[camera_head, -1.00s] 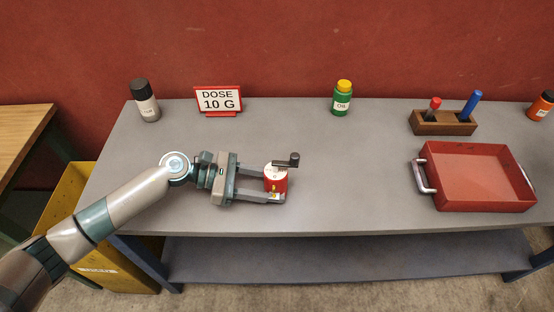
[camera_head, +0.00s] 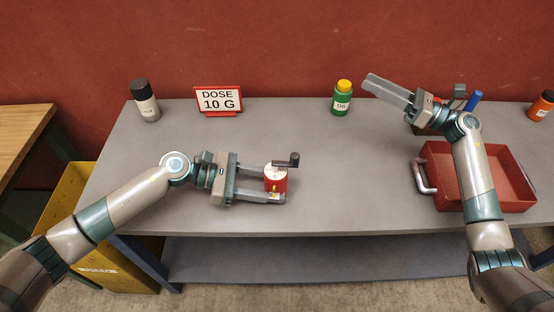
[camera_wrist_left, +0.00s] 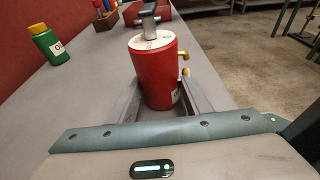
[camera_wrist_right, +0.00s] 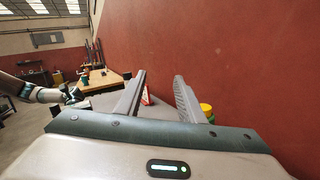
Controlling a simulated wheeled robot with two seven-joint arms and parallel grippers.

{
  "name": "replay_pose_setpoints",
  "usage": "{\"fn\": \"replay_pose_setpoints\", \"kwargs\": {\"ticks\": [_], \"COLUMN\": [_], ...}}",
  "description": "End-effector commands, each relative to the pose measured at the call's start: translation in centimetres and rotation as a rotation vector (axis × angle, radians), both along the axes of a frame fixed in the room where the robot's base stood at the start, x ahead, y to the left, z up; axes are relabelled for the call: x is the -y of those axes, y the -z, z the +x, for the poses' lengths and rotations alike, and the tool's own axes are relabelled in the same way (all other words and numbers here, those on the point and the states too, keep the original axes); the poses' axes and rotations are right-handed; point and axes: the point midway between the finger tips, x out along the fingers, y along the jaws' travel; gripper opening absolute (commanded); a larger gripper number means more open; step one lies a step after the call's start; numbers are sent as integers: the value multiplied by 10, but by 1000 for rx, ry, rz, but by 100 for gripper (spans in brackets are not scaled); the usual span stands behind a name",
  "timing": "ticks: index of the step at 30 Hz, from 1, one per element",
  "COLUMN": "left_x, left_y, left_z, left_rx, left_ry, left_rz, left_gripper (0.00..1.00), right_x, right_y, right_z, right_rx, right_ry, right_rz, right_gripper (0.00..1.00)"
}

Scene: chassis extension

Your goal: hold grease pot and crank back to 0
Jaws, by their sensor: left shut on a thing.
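The red grease pot (camera_head: 275,181) stands upright on the grey bench, with a white dial top and a dark crank (camera_head: 288,160) reaching right. My left gripper (camera_head: 276,182) is shut around the pot's body. The left wrist view shows the pot (camera_wrist_left: 158,75) between the fingers, with a small brass fitting (camera_wrist_left: 184,64) on its side. The dial markings are too small to read. My right gripper (camera_head: 388,90) is in the air at the back of the bench, right of the oil bottle, pointing left. Its fingers are apart and empty in the right wrist view (camera_wrist_right: 160,92).
A "DOSE 10 G" sign (camera_head: 218,100) stands at the back. A green oil bottle (camera_head: 341,98) is close to my right gripper. A red tray (camera_head: 440,160) and a wooden holder lie partly behind my right arm. The bench between pot and tray is clear.

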Motion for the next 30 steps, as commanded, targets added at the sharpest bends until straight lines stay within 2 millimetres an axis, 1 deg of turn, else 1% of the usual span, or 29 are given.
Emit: {"fn": "replay_pose_setpoints", "kwargs": {"ticks": [1,2,3,5,6,9,12,13,15,18,30], "left_x": [0,0,0,0,0,0,0,0,0,0,0], "left_y": [0,0,0,0,0,0,0,0,0,0,0], "left_z": [0,0,0,0,0,0,0,0,0,0,0], "left_rx": [0,0,0,0,0,0,0,0,0,0,0], "left_ry": [0,0,0,0,0,0,0,0,0,0,0], "left_rz": [0,0,0,0,0,0,0,0,0,0,0], "left_gripper": [32,32,32,32,32,32,32,32,32,32,32], "right_x": [-28,-42,-60,-82,-94,-116,-127,-129,-133,-135,-136], "right_y": [-1,-1,1,6,11,27,43,47,54,59,60], "right_z": [-18,-29,-45,-70,-86,-122,-149,-156,-167,-175,-176], "right_rx": [24,40,61,92,112,159,193,201,217,227,229], "right_ry": [-89,-143,-211,-308,-369,-493,-583,-603,-639,-666,-668], "right_rz": [-9,-18,-33,-58,-77,-126,-166,-175,-190,-202,-203], "right_gripper": [35,35,35,35,35,35,35,35,35,35,35]}}
